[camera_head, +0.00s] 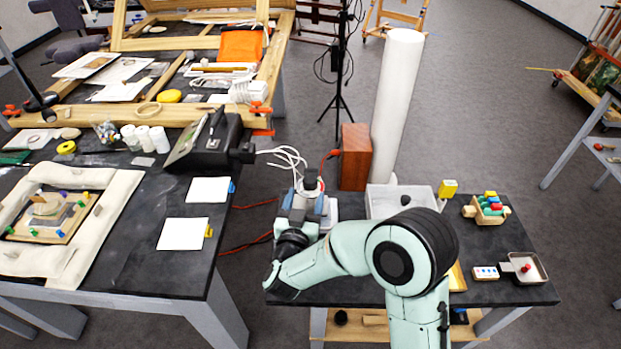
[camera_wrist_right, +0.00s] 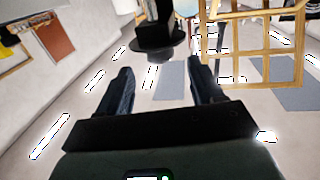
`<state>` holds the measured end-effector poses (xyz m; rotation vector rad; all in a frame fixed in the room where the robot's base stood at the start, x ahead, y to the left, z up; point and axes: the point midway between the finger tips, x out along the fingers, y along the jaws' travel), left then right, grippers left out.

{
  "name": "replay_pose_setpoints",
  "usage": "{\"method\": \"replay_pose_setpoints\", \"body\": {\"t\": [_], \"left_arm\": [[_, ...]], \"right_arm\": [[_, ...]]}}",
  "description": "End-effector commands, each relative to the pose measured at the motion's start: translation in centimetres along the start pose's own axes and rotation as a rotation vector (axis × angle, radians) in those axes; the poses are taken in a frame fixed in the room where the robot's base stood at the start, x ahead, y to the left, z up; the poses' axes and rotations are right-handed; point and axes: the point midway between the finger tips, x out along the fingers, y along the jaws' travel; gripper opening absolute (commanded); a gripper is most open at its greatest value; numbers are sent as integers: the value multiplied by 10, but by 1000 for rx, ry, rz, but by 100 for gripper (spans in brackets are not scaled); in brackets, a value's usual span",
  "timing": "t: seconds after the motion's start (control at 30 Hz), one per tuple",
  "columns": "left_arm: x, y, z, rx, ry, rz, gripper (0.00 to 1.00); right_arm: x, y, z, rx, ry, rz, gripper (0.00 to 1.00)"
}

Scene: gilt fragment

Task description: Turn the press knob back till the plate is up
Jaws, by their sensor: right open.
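My right gripper (camera_head: 305,205) is open, with blue-grey fingertips, at the back left of the near right table. In the head view its fingers stand on either side of a small pale and dark fixture (camera_head: 311,184); I cannot tell if they touch it. The right wrist view shows the two dark fingers (camera_wrist_right: 158,90) apart, with a dark, wide-rimmed round part on a stem (camera_wrist_right: 158,42) beyond them. It may be the press knob, but I cannot be sure. The plate and its height cannot be made out. My left gripper is not in view.
The right table (camera_head: 340,292) carries a white tray (camera_head: 420,192), a wooden block rack (camera_head: 487,210) and a small metal tray (camera_head: 528,268). A brown box (camera_head: 355,157) and white column (camera_head: 396,100) stand behind. The left table (camera_head: 120,270) holds a padded frame and white cards.

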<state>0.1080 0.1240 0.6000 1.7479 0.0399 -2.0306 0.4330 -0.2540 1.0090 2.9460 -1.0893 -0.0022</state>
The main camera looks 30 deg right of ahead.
Motion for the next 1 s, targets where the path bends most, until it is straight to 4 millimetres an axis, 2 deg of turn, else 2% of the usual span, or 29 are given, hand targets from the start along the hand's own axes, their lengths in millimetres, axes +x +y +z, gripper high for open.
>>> {"method": "replay_pose_setpoints", "body": {"t": [0.1, 0.3, 0.5, 0.77, 0.9, 0.93, 1.0], "left_arm": [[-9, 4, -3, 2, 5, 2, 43], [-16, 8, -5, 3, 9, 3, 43], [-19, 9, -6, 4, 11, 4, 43], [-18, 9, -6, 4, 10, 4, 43], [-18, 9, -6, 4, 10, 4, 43], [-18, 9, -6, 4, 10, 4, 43], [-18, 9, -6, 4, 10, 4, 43]], "right_arm": [[26, 0, -2, 0, 1, 4, 66], [56, 0, -2, 1, 2, 1, 66], [67, 0, 0, 0, 1, 0, 66], [68, 0, 0, 1, 1, -1, 66], [68, 0, 0, 1, 1, -1, 21], [68, 0, 0, 1, 1, -1, 16], [68, 0, 0, 1, 1, -1, 16]]}}
